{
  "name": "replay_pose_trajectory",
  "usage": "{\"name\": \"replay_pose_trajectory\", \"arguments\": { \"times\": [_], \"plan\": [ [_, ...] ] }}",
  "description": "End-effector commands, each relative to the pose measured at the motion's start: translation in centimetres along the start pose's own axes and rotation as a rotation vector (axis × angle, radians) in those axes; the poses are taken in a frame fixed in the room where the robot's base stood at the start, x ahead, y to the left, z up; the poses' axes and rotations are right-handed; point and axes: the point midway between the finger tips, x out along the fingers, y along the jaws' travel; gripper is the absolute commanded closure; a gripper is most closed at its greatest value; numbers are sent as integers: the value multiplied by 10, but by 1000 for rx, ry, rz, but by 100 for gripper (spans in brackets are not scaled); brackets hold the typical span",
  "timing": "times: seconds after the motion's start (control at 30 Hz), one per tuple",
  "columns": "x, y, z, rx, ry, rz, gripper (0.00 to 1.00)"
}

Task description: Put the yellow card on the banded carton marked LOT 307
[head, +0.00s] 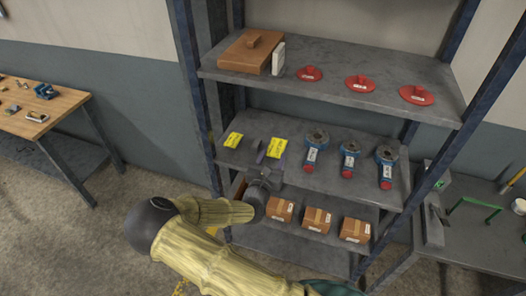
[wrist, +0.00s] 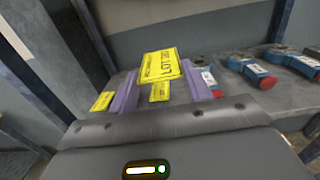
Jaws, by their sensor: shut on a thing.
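My gripper (head: 268,153) is shut on a yellow card (head: 277,148) at the left of the middle shelf. In the wrist view the card (wrist: 160,64) stands up between the purple fingers, with "LOT" print that I cannot read in full. Behind it, a yellow card (wrist: 103,101) lies on the shelf to the left; it also shows in the head view (head: 233,140). Another yellow patch (wrist: 159,92), seemingly a further card, shows below the held one. Several brown cartons (head: 316,219) sit on the shelf below; their labels and which is LOT 307 cannot be read.
Blue valves with red ends (head: 348,160) stand right of my gripper on the middle shelf (head: 330,188). The top shelf (head: 335,82) holds a brown box (head: 250,50) and red discs (head: 360,83). A blue upright (head: 190,75) borders the rack's left. A wooden workbench (head: 60,105) stands far left.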

Motion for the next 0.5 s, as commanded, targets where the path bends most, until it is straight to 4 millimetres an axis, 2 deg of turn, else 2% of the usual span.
{"name": "replay_pose_trajectory", "arguments": {
  "times": [0.27, 0.5],
  "plan": [
    [-2, -38, -43, -7, 2, 74, 72],
    [-18, -88, -100, -4, 11, 183, 72]
  ]
}}
